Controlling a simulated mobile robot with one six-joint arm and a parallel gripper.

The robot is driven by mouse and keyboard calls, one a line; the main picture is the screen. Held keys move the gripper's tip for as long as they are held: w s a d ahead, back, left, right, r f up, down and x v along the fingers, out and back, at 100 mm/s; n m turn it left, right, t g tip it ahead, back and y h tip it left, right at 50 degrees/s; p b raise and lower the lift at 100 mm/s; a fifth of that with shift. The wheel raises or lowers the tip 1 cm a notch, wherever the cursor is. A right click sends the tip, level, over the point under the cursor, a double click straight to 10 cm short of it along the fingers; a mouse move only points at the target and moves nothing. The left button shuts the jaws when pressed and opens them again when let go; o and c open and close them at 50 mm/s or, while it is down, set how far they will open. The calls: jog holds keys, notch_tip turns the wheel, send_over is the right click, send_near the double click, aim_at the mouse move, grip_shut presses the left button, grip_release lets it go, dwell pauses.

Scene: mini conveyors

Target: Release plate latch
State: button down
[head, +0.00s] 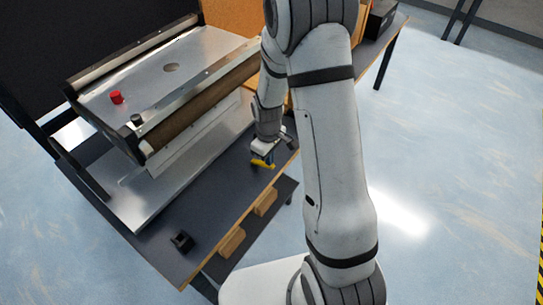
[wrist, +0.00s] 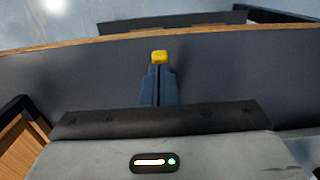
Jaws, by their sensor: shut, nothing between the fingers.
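The mini conveyor has a silvery metal plate (head: 195,65) on top with a round hole in it. A red knob (head: 116,97) and a small dark knob (head: 136,120) stand at its near end; I cannot tell which part is the latch. My gripper (head: 262,162) is over the dark table top, to the right of the conveyor and apart from it. In the wrist view its yellow fingertips (wrist: 159,57) are together with nothing between them. No latch shows in the wrist view. My arm hides part of the conveyor's right end.
The dark table (head: 217,205) has a wooden edge with wooden blocks (head: 265,201) below it. A small black item (head: 182,241) lies near the front corner. An orange-brown panel (head: 230,15) and a black box (head: 380,20) are at the back. Open floor lies to the right.

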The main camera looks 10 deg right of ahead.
jog(key=shift+s+d+f, duration=0.15)
jog(key=shift+s, duration=0.15)
notch_tip(320, 180, up, 10)
jog(key=s+d+p, duration=0.2)
jog(key=p, duration=0.4)
jog(key=shift+f+p, duration=0.15)
jog(key=shift+p, duration=0.15)
jog(key=s+r+m+t+p, duration=0.1)
jog(key=s+r+m, duration=0.3)
jog(key=s+r, duration=0.4)
jog(key=s+r+m+t+p, duration=0.1)
jog(key=s+r+m, duration=0.3)
jog(key=r, duration=1.2)
jog(key=s+p, duration=0.1)
jog(key=s, duration=0.3)
jog(key=shift+s+a+r+t, duration=0.15)
jog(key=shift+s+r+t, duration=0.1)
jog(key=shift+r+t, duration=0.15)
